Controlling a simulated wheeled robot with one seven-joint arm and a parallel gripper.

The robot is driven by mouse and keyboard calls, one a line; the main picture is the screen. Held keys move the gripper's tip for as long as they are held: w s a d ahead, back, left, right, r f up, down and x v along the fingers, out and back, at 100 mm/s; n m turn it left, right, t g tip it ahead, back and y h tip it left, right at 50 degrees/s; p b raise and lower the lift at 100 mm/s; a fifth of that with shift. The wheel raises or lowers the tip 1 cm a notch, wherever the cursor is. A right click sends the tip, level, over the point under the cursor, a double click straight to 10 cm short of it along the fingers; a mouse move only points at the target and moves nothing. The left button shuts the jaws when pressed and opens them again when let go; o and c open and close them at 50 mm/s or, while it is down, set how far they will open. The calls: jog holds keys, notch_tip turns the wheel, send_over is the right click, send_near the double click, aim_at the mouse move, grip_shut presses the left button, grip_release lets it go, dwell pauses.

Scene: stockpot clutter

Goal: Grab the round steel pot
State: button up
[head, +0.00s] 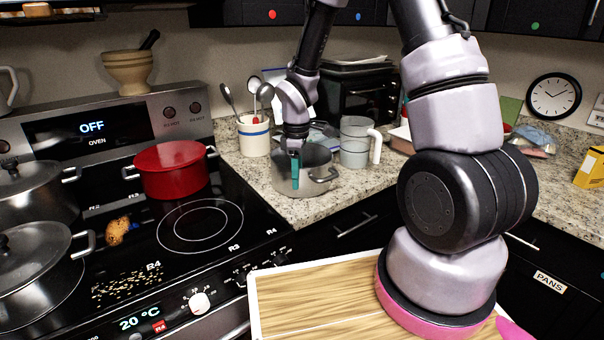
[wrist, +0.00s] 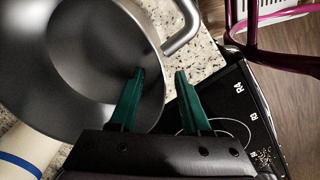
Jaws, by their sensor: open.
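The round steel pot (head: 318,183) stands open and upright on the granite counter, right of the stove. In the wrist view the pot (wrist: 95,50) fills the upper left, with its side handle (wrist: 182,36) just ahead of the fingers. My gripper (head: 295,168) has teal fingers and points down at the pot's near left side. In the wrist view my gripper (wrist: 161,75) is open, with the left finger over the pot's inside and the right finger outside it. The wall lies between them; I cannot tell whether either finger touches it.
A utensil crock (head: 254,137) stands left of the pot and a grey pitcher (head: 355,143) right of it. A red pot (head: 170,170) and lidded grey pots (head: 35,262) are on the stove. A wooden board (head: 310,297) lies in front.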

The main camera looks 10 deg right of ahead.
aim_at(297, 197)
notch_tip(297, 197, down, 3)
jog(key=shift+f, duration=0.2)
grip_shut()
dwell(1.4)
